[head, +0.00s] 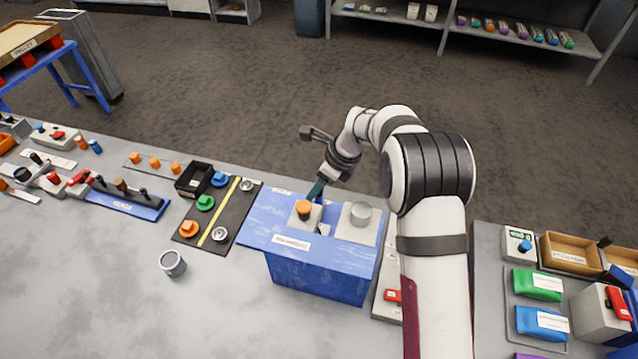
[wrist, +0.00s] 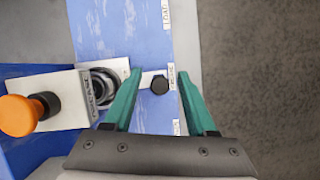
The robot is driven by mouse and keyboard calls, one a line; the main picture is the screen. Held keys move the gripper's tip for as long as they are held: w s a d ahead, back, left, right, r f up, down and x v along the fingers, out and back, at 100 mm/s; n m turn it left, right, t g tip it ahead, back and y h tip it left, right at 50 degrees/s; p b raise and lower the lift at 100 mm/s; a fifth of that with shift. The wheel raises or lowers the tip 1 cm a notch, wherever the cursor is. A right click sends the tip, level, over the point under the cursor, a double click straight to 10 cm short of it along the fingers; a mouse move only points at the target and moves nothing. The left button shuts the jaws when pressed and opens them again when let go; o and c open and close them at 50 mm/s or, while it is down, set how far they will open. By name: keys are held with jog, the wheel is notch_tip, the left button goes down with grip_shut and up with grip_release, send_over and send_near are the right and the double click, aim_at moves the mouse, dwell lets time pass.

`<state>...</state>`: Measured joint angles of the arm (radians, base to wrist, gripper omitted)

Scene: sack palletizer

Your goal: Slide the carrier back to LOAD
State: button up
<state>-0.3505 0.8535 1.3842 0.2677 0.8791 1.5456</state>
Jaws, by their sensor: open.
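The blue station (head: 320,275) stands on the bench in front of my arm. In the wrist view, a pale arm with a black knob (wrist: 159,85) at its end reaches across the blue top; it appears to be the carrier's handle. A dark round ring (wrist: 105,85) sits at its left end. My gripper (wrist: 160,74) is open, its green fingers on either side of the black knob with gaps showing. In the head view my gripper (head: 318,189) is at the station's far edge, and the knob is hidden there.
An orange knob (wrist: 16,116) on a pale block stands left of the carrier in the wrist view. A grey cylinder (head: 361,214) stands on the station's right. A black mat (head: 218,212) with coloured knobs lies left, and a grey cup (head: 173,264) stands in front of it.

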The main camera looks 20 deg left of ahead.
grip_shut()
jog(key=shift+a, duration=0.1)
dwell(1.2)
